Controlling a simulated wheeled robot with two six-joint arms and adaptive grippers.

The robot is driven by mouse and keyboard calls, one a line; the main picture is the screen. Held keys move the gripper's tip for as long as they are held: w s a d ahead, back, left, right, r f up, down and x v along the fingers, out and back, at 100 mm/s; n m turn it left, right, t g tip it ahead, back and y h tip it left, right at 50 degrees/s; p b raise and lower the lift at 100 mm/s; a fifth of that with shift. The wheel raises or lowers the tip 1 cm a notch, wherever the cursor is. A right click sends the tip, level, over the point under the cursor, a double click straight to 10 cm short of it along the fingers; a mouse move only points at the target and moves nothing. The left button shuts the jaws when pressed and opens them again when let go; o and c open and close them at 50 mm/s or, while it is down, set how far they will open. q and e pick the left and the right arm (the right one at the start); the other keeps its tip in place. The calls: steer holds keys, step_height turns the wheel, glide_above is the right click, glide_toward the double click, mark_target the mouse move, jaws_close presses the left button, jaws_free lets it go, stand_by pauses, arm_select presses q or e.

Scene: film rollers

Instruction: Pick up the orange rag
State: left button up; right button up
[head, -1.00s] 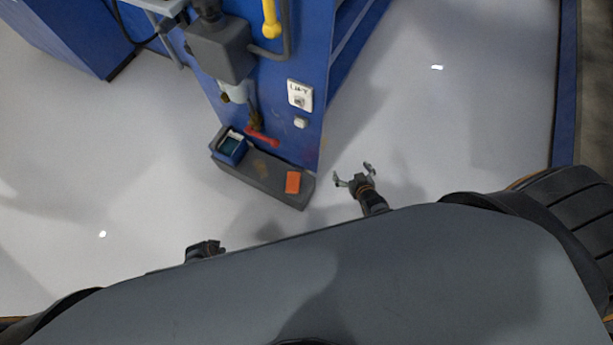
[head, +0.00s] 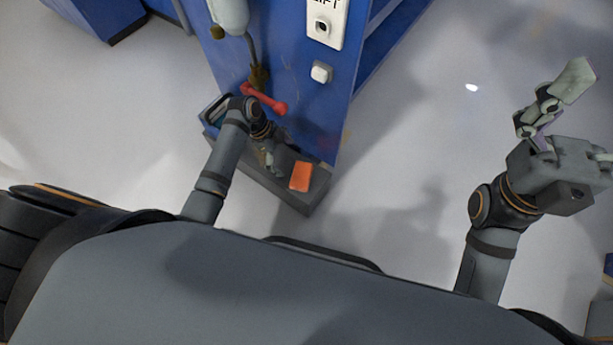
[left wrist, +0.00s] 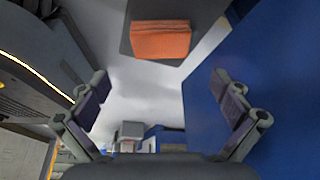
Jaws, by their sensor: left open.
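The orange rag (head: 300,176) lies on the grey tray (head: 316,196) at the foot of the blue machine, near the tray's right end. My left gripper (head: 272,160) is over the tray, just left of the rag in the head view. In the left wrist view, its two fingers (left wrist: 160,103) are wide apart with nothing between them. The rag (left wrist: 161,40) shows there as a folded block beyond the fingertips, at the top.
The blue machine panel (head: 300,100) rises right behind the tray, with a red handle (head: 264,98) and a white switch plate (head: 327,22). A blue box (head: 213,112) sits at the tray's left end, partly hidden by my left arm. The floor right of the tray is clear.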

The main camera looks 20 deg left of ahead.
mark_target(301, 174)
arm_select(q)
steer(key=b+x, duration=0.2)
steer(key=x, duration=0.2)
steer(key=shift+f+b, duration=0.3)
steer(key=shift+f, duration=0.1)
steer(key=shift+d+f, duration=0.1)
steer(key=shift+d, duration=0.1)
steer(key=b+x, duration=0.4)
steer(key=x, duration=0.1)
steer(key=shift+d, duration=0.35)
steer(key=c, duration=0.8)
